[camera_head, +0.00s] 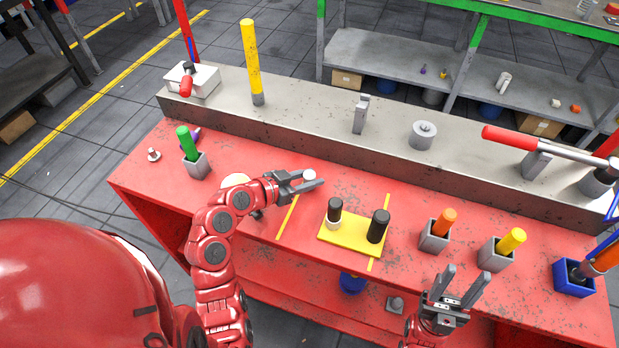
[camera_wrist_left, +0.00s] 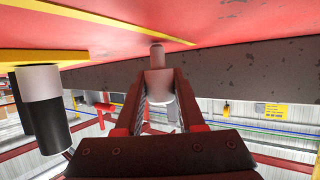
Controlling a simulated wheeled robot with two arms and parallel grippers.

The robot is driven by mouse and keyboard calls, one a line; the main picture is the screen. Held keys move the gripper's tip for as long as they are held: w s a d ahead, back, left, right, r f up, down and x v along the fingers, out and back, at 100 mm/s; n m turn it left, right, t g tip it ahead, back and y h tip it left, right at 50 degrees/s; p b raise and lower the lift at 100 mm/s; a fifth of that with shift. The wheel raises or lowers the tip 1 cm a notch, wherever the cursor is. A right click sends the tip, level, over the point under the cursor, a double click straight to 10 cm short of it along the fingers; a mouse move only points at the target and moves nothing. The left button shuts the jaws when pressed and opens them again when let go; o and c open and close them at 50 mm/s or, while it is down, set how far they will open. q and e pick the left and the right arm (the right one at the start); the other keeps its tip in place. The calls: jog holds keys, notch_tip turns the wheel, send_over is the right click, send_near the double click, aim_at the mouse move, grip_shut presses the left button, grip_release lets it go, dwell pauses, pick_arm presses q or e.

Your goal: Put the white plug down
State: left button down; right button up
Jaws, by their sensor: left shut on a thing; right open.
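The white plug (camera_head: 309,175) is between the fingers of my left gripper (camera_head: 303,183), over the red bench left of the yellow plate. In the left wrist view the white plug (camera_wrist_left: 158,86) sits between the shut fingers (camera_wrist_left: 155,100), its narrow end toward the red bench top. I cannot tell whether that end touches the bench. My right gripper (camera_head: 463,287) is open and empty at the front edge of the bench, with its fingers pointing up in the picture.
A yellow plate (camera_head: 340,243) holds a black-and-white cylinder (camera_head: 334,212) and a black cylinder (camera_head: 378,226). Grey holders with a green (camera_head: 186,143), an orange (camera_head: 445,222) and a yellow handle (camera_head: 511,241) stand on the bench. A grey raised ledge (camera_head: 310,113) runs behind. Bare red surface lies around my left gripper.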

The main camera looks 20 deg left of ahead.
pick_arm(q)
jog(key=shift+f, duration=0.2)
jog(key=c, duration=0.5)
grip_release()
jog(key=shift+r, duration=0.1)
